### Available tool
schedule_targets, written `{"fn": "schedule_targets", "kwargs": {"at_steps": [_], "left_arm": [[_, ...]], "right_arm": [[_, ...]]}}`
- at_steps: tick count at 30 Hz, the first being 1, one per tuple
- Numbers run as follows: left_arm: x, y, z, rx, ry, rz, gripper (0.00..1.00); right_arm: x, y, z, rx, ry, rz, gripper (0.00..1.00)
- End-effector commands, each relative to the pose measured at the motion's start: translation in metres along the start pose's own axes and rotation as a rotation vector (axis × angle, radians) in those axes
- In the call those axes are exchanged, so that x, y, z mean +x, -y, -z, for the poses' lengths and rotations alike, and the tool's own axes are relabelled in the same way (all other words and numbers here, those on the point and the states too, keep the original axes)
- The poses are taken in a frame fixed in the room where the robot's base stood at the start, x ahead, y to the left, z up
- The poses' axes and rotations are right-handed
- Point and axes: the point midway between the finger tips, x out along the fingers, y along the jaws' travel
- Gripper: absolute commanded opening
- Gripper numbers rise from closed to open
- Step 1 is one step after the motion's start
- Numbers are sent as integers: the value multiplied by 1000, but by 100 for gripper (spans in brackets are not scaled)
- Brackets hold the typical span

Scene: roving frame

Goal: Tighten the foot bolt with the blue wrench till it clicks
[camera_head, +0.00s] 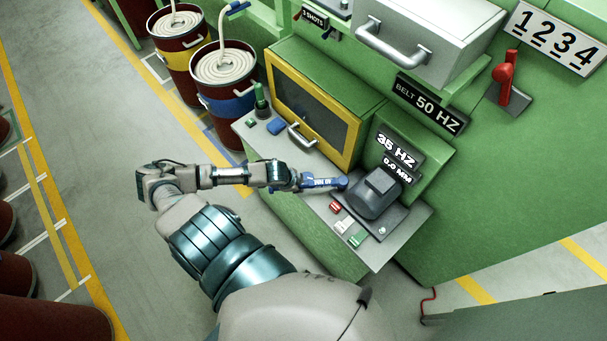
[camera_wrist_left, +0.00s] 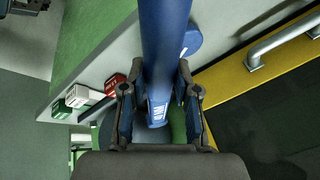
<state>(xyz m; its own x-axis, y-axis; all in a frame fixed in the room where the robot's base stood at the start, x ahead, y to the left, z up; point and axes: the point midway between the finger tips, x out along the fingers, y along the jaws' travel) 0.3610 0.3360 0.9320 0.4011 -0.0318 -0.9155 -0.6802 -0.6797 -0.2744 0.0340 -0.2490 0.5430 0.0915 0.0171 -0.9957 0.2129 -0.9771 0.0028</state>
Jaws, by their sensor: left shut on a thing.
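My left gripper (camera_head: 299,182) is shut on the blue wrench (camera_head: 322,183) above the grey shelf of the green machine. In the left wrist view the wrench shaft (camera_wrist_left: 166,45) passes between the two fingers (camera_wrist_left: 158,100). The wrench's far end lies at the left edge of the dark unit (camera_head: 375,195). I cannot tell whether it sits on a bolt there, as the wrench hides that spot. A small bolt-like piece (camera_head: 382,230) shows at the unit's front base corner. My right gripper is not in view.
Red (camera_head: 335,207), white (camera_head: 342,226) and green (camera_head: 357,240) blocks line the shelf's front edge. A yellow-framed door (camera_head: 312,110) with a handle (camera_head: 301,137) stands behind the arm. A blue-banded drum (camera_head: 225,102) is at the left. A display reads 35 HZ, 0.0 MM.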

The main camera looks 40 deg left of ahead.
Motion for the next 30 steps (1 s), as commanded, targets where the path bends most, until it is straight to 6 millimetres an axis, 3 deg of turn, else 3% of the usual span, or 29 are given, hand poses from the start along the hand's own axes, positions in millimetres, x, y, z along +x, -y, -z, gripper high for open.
{"fn": "schedule_targets", "kwargs": {"at_steps": [13,30], "left_arm": [[-8,-40,8,-235,64,75,0],[-1,-41,4,-232,66,76,0]], "right_arm": [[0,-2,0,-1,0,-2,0],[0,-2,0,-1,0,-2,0]]}}
